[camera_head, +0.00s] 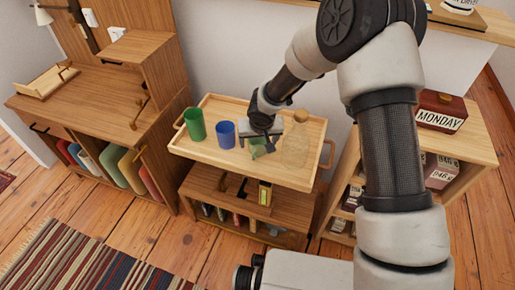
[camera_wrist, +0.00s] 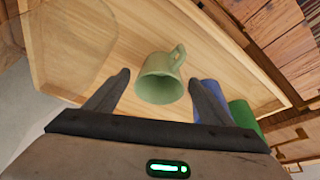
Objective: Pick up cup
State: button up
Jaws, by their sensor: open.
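A pale green cup (camera_wrist: 160,80) with a handle stands on the wooden tray (camera_wrist: 120,35) in the wrist view, between and beyond my fingertips. In the head view the cup (camera_head: 257,149) is partly hidden under my gripper (camera_head: 262,137), which is above the tray (camera_head: 200,152). My gripper shows open and empty in the wrist view (camera_wrist: 160,85), one finger on each side of the cup. I cannot tell whether either finger touches it.
On the tray, a blue tumbler (camera_head: 224,135) and a green tumbler (camera_head: 195,124) stand left of my gripper. A clear glass bottle (camera_head: 296,143) stands close on its right. A wooden desk (camera_head: 95,95) is at left, and a shelf with a "MONDAY" box (camera_head: 441,112) at right.

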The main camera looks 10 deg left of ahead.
jog(key=shift+x, duration=1.15)
jog(key=shift+r, duration=0.1)
jog(key=c, duration=1.2)
